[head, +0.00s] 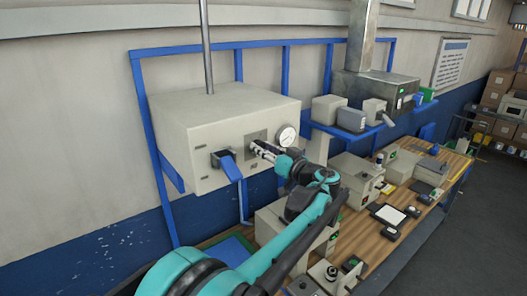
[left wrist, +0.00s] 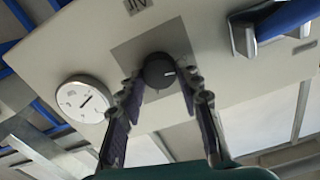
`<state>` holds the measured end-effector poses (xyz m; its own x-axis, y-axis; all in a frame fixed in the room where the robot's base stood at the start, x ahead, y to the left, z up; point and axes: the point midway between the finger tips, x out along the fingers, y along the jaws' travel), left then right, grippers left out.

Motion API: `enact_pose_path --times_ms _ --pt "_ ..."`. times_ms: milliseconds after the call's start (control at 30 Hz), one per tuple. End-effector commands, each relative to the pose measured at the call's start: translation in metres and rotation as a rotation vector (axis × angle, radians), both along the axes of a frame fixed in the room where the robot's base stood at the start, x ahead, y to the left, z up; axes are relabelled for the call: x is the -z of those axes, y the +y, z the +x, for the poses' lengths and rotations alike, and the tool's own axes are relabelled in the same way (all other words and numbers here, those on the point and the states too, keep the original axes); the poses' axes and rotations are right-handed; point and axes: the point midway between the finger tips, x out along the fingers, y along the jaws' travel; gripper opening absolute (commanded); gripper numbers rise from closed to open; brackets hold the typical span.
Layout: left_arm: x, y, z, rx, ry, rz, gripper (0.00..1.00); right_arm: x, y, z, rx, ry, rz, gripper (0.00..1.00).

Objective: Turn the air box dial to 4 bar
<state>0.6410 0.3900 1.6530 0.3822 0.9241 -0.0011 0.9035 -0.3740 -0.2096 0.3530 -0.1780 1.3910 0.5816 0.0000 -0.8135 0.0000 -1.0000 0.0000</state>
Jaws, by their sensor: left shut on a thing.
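The air box (head: 215,125) is a large cream box mounted on a blue wall frame, shown in the head view. Its dial is a round black knob (left wrist: 158,70) on a grey square plate; a pale mark on it points right in the left wrist view. My left gripper (head: 262,151) is at the box front, its two fingers (left wrist: 163,84) on either side of the knob and shut on it. In the head view the gripper hides the knob. A round white gauge (head: 286,136) sits beside the plate; it also shows in the left wrist view (left wrist: 82,98), its numbers too small to read.
A blue lever (head: 230,167) sticks out of the box front, left of my gripper. A wooden bench (head: 345,248) with several machines and small boxes lies below and to the right. A blue shelf (head: 350,133) holds grey boxes to the right.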

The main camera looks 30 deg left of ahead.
Motion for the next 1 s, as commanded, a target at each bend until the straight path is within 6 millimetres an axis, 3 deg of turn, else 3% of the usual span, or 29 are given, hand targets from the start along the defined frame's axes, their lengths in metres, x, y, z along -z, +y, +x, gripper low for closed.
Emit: enact_pose_path --times_ms 1000 --pt "0.002 -0.001 0.003 0.001 0.886 0.371 0.06 0.033 0.0 0.0 0.0 0.0 0.0 0.4"
